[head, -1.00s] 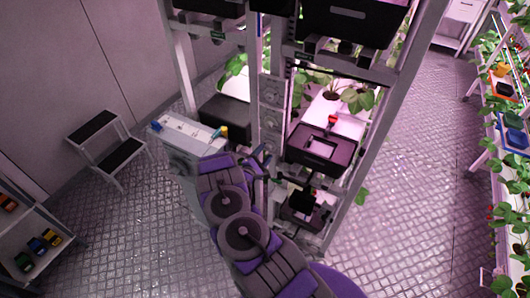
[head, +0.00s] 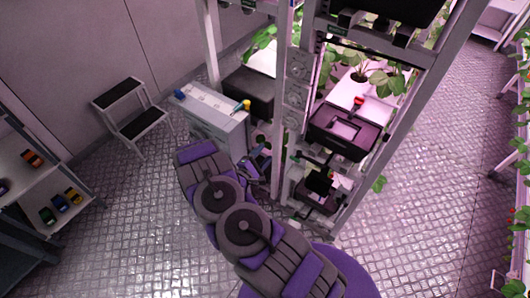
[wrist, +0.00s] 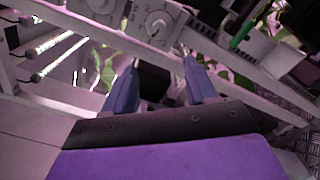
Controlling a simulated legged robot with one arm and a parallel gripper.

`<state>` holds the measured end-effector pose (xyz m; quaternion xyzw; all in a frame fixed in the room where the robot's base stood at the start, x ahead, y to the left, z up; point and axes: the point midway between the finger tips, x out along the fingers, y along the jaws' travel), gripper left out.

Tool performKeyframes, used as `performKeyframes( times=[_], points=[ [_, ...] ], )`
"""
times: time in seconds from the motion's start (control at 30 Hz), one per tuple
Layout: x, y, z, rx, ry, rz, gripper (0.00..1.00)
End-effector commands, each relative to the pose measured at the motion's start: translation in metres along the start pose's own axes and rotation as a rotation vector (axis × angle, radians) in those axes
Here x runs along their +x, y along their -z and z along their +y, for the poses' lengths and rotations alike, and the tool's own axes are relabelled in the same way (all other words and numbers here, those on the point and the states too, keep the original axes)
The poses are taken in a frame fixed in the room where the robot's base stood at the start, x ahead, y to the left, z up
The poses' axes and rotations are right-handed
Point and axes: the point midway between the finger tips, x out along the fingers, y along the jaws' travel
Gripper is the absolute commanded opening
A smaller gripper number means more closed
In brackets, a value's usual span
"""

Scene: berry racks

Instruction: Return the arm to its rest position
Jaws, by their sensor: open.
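My gripper (wrist: 160,80) shows in the wrist view with its two blue fingers apart and nothing between them. Past the fingers are a pale panel with round dials and part of a rack frame. In the head view my purple and grey arm is folded in the lower middle, and the gripper (head: 258,165) is partly hidden beside the rack post. It is near the right side of a grey-white cabinet (head: 215,125). I cannot tell from these views whether it touches the rack.
A rack post (head: 280,150) and black boxes (head: 343,132) stand close to the right of the arm. A step stool (head: 133,110) stands at the left. A shelf (head: 45,190) with small coloured items is at the far left. Open metal floor (head: 130,245) lies in front.

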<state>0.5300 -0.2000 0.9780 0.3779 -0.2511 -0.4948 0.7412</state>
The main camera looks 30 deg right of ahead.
Motion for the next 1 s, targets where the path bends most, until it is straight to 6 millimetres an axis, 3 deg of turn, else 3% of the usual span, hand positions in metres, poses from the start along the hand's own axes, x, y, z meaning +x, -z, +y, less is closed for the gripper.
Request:
performKeyframes(
  times=[0.53,0.77,1.0],
  points=[
    [-0.001,0.006,0.003,0.031,0.017,0.021,0.57],
    [-0.02,0.058,0.027,0.301,0.187,0.228,0.57],
    [-0.069,0.11,0.082,0.625,0.445,0.505,0.57]
  ],
)
